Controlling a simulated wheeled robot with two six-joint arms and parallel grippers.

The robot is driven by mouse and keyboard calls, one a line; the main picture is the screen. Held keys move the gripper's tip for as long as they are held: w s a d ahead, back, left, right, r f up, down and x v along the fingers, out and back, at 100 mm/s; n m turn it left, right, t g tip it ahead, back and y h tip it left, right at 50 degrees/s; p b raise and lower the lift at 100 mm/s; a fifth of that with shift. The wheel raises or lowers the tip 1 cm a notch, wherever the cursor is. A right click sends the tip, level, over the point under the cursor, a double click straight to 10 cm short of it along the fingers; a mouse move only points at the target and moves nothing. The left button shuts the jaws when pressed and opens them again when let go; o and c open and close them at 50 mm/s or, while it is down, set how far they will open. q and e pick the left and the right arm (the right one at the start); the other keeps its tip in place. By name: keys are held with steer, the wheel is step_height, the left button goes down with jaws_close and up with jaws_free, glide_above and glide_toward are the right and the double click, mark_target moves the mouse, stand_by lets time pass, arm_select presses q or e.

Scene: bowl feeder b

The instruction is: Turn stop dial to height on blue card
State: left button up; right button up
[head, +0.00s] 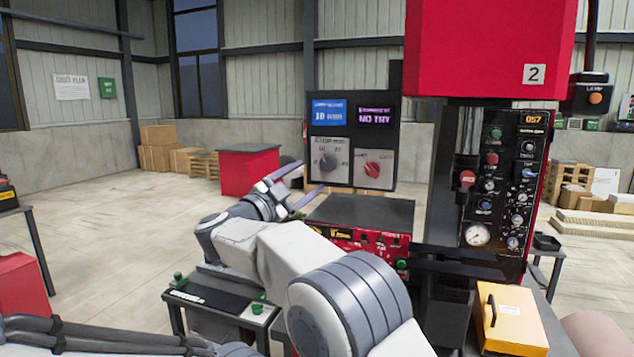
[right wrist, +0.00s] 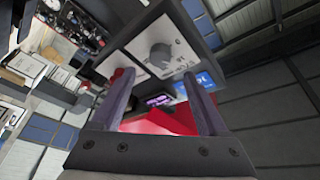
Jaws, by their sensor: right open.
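The stop dial (head: 329,161) is a grey knob on a pale plate, at the lower left of a dark upright panel. Its pointer setting is too small to read surely. The blue card (head: 329,113) is above it; its text looks like 10 and a unit. My right gripper (head: 311,176) is open and empty, just in front and left of the dial. In the right wrist view the dial (right wrist: 160,56) shows beyond and between the two open fingers (right wrist: 159,75), apart from them. The blue card (right wrist: 205,80) is partly behind the right finger. My left gripper is out of view.
A purple display (head: 376,116) reading NO TRY and a red knob (head: 372,169) sit right of the card and dial. A red machine (head: 490,50) with a control column stands at the right. A dark-topped red box (head: 365,212) is below the panel. A yellow case (head: 511,320) lies front right.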

steer(key=shift+b+v, duration=0.4)
steer(key=shift+v, duration=1.55)
